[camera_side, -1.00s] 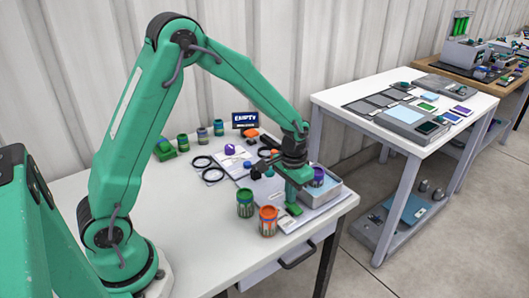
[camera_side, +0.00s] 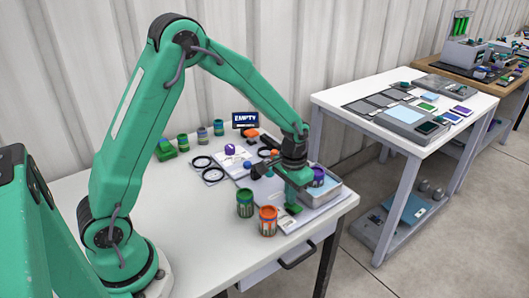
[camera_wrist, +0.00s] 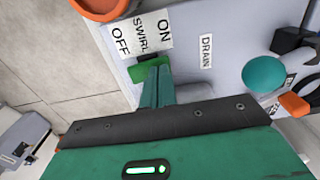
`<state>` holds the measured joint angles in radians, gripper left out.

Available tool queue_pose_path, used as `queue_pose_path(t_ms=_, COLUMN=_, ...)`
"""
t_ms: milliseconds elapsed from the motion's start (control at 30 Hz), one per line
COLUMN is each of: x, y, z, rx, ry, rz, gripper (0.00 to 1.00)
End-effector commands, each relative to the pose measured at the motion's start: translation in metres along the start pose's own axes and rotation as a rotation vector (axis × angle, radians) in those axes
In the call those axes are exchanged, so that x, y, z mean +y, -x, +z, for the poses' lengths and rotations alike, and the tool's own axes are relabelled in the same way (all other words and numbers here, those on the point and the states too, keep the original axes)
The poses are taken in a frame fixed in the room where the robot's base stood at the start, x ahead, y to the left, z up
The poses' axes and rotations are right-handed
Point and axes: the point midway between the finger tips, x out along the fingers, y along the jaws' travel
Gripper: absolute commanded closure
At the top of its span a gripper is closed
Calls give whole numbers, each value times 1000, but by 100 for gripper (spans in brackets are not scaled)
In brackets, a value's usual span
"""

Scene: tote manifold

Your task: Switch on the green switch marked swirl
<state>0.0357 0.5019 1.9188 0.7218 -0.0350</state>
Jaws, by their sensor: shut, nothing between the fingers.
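The green switch (camera_wrist: 148,74) shows in the wrist view beside a white label (camera_wrist: 139,36) reading OFF, SWIRL and ON. In the side view it is a small green patch (camera_side: 293,209) near the table's front edge. My gripper (camera_wrist: 154,100) is shut and empty, its green fingers pointing down at the switch. The fingertips overlap the switch in the wrist view and hide part of it; I cannot tell whether they touch it. In the side view my gripper (camera_side: 292,199) is directly above the green patch. Which way the switch is set is unclear.
A green can (camera_side: 245,204) and an orange can (camera_side: 268,221) stand left of my gripper. In the wrist view, a DRAIN label (camera_wrist: 206,51) and a teal knob (camera_wrist: 264,75) lie right of the switch.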

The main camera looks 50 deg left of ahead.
Motion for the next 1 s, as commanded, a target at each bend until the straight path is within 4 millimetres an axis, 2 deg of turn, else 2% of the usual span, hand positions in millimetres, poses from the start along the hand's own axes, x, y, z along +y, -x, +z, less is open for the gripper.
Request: queue_pose_path(t_ms=1000, x=0, y=58, z=0, rx=2, ry=0, rz=0, gripper=100)
